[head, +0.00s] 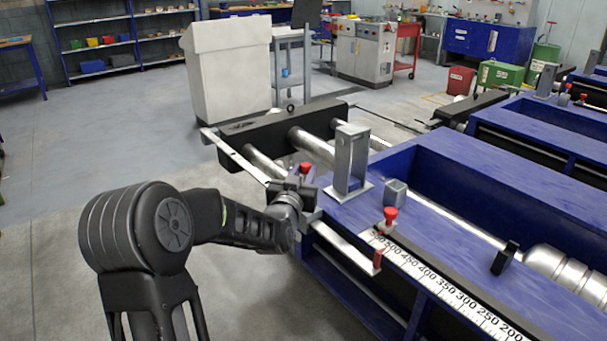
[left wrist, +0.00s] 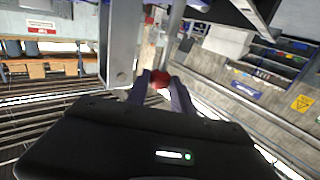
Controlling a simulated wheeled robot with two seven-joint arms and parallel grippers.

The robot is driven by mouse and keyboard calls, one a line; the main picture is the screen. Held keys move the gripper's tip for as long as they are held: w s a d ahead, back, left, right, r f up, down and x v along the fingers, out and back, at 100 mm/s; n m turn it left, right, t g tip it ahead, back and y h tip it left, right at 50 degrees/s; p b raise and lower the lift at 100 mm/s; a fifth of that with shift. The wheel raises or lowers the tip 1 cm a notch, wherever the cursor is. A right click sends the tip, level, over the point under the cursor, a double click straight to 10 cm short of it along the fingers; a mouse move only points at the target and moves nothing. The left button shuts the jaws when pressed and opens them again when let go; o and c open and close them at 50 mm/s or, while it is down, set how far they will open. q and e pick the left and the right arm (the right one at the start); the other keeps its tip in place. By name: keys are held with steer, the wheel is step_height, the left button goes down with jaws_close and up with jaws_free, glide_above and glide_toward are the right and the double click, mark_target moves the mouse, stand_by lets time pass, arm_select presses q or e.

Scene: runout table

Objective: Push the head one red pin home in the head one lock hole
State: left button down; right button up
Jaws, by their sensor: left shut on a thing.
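My left gripper (head: 302,186) is at the left end of the blue runout table (head: 426,174), beside the upright grey bracket (head: 349,160). It is shut on a red pin (head: 305,168), whose red top shows just above the fingers. In the left wrist view the red pin (left wrist: 160,79) sits between the two fingertips (left wrist: 161,88). The fingers hide the pin's lower part and the lock hole, so I cannot tell how deep the pin stands. My right gripper is not in view.
Another red-topped pin (head: 390,216) stands by the white number scale (head: 446,284). A small grey block (head: 395,192) and a black stop (head: 505,258) are on the table. Rollers (head: 312,146) and a black beam (head: 275,128) lie behind my gripper. Open floor (head: 110,150) is at left.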

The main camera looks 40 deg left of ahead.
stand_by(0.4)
arm_select(q)
steer(key=shift+b, duration=0.45)
steer(key=shift+b, duration=0.8)
stand_by(1.0)
steer(key=shift+f+b, duration=2.75)
steer(key=shift+b, duration=0.2)
steer(key=c, duration=1)
jaws_free()
steer(key=v, duration=0.8)
